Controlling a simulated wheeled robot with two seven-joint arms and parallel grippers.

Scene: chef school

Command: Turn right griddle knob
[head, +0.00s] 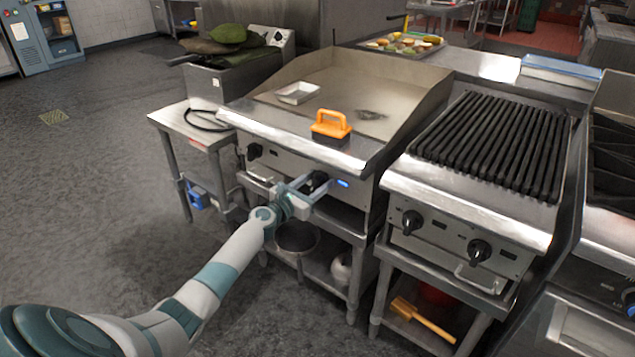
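The griddle (330,88) is a flat steel plate with raised side walls. Its front panel has a left black knob (254,151) and a right black knob (319,178). A small blue light (342,183) glows just right of the right knob. My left gripper (317,186) is at the right knob, its two fingers spread apart with the knob at their tips. Part of the knob is hidden by the fingers, and I cannot tell whether they touch it. My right gripper is not in view.
An orange-handled press (331,124) and a small metal tray (297,93) sit on the griddle. A charbroiler (495,140) with two knobs stands to the right. A steel side table (190,125) is on the left. The floor at left is clear.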

